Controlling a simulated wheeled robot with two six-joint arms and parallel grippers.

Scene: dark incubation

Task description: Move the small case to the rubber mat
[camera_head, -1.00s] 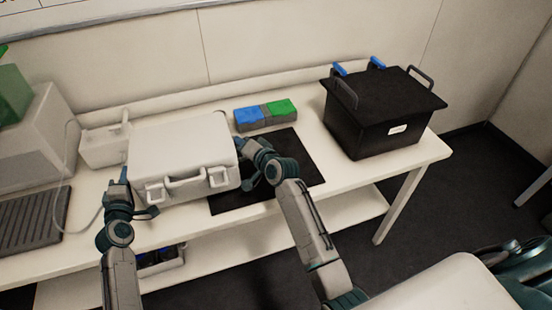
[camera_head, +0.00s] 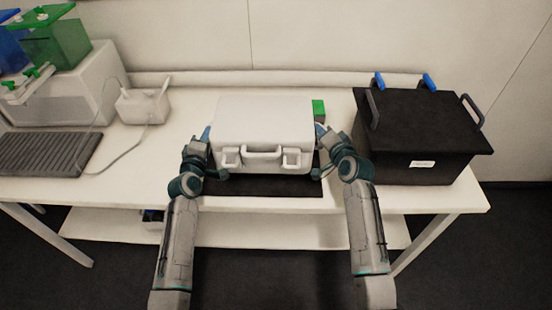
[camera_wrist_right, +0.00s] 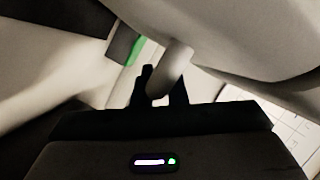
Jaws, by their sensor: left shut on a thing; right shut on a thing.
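The small case (camera_head: 264,122) is white and boxy, with a front handle and two latches. In the head view it is level over the black rubber mat (camera_head: 262,189), whose front strip shows; the case hides the rest. I cannot tell whether its base touches the mat. My left gripper (camera_head: 210,152) is shut on the case's left side, and my right gripper (camera_head: 321,152) is shut on its right side. In the right wrist view, my right gripper's dark fingers (camera_wrist_right: 160,88) close around a pale, rounded side handle (camera_wrist_right: 173,70) of the case.
A black lidded box (camera_head: 420,140) with handles and blue clips stands close right of my right arm. A green block (camera_head: 318,108) shows behind the case. A small white device (camera_head: 144,105) with a cable and a grey ribbed tray (camera_head: 48,152) are at left.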

